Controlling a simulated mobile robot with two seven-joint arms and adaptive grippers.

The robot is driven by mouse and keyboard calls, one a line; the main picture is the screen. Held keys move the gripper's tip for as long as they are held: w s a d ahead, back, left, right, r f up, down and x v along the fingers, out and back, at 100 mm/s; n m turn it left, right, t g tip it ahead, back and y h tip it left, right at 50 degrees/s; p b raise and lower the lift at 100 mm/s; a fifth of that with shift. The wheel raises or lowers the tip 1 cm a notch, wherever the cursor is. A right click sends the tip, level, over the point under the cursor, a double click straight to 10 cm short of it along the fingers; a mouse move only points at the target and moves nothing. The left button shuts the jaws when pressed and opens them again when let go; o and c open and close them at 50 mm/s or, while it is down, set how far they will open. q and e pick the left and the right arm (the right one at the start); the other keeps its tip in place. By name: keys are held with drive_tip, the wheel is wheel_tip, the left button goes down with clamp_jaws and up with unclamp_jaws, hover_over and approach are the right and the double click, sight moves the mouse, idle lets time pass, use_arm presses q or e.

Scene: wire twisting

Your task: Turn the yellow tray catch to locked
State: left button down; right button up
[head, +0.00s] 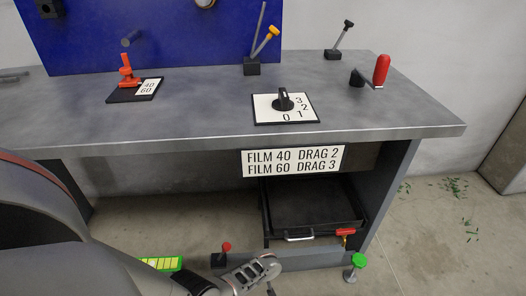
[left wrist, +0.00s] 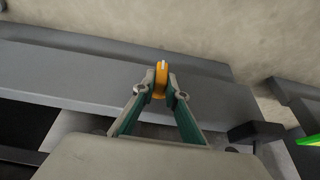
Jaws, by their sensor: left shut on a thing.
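The yellow catch (left wrist: 161,82) is a small rounded yellow-orange piece with a white mark on top, seen in the left wrist view. My left gripper (left wrist: 159,88) is shut on it, with one fingertip on each side. I cannot make out the yellow catch there. The black tray (head: 312,205) sits in the opening under the bench, with a light handle on its front. My right gripper is in neither view.
A red catch (head: 346,232) is at the tray's right front. A red knob (head: 226,247) stands left of my gripper and a green knob (head: 359,260) to the right. The bench top (head: 200,110) holds a dial, levers and a red-handled crank (head: 381,69). Open floor lies to the right.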

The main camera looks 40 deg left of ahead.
use_arm(q)
drive_tip(key=shift+d, duration=0.1)
drive_tip(key=c, duration=2)
unclamp_jaws()
drive_tip(key=shift+s, duration=0.1)
drive_tip(key=shift+c, duration=0.2)
